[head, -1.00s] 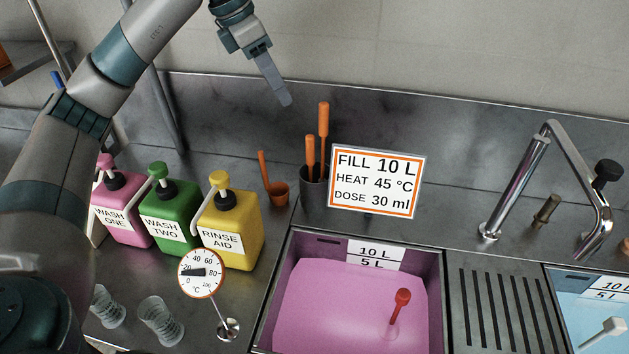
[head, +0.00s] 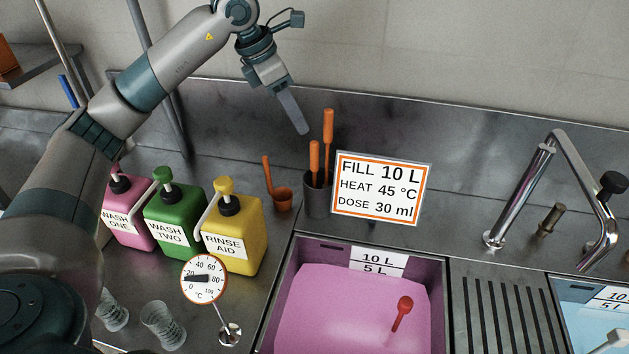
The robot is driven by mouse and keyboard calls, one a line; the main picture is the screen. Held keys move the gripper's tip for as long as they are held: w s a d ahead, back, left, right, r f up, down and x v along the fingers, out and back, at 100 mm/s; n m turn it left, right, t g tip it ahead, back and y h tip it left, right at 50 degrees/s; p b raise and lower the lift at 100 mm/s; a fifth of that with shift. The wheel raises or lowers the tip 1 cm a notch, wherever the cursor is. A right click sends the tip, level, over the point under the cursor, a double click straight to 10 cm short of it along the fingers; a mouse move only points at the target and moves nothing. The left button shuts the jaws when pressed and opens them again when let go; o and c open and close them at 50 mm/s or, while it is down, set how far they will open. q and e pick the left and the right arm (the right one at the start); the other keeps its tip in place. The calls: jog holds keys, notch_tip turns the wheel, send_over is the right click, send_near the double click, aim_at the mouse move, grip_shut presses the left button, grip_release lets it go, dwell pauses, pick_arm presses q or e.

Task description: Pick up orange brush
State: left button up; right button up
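Two upright orange handles stand in a dark grey cup (head: 317,200) at the back of the counter: a taller one (head: 328,140) and a shorter one (head: 314,160). Their lower ends are hidden in the cup, so I cannot tell which belongs to the orange brush. My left gripper (head: 302,130) points down from above, just left of the taller handle's top and a little above the shorter one in the picture. It appears apart from both. Its fingers overlap edge-on, so their opening is unclear. My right gripper is out of view.
An orange scoop (head: 282,200) stands left of the cup. The sign (head: 381,188) is close on its right. Pump bottles, including a yellow one (head: 232,235), and a dial thermometer (head: 204,279) stand at left. The pink-filled basin (head: 350,310) lies in front. A steel wall rises behind.

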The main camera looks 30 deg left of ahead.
pick_arm(q)
jog(key=p, duration=0.2)
send_over(315, 152)
jog(key=a, duration=0.2)
notch_tip(315, 152, down, 5)
jog(key=shift+s+f, duration=0.2)
jog(key=shift+f, duration=0.5)
jog(key=shift+p+x, duration=0.95)
jog(key=shift+p, duration=0.2)
jog(key=shift+p+x, duration=0.5)
jog(key=shift+x, duration=0.55)
jog(key=shift+w+d+f, duration=0.1)
jog(key=shift+d+f, duration=0.15)
jog(key=shift+f, duration=0.3)
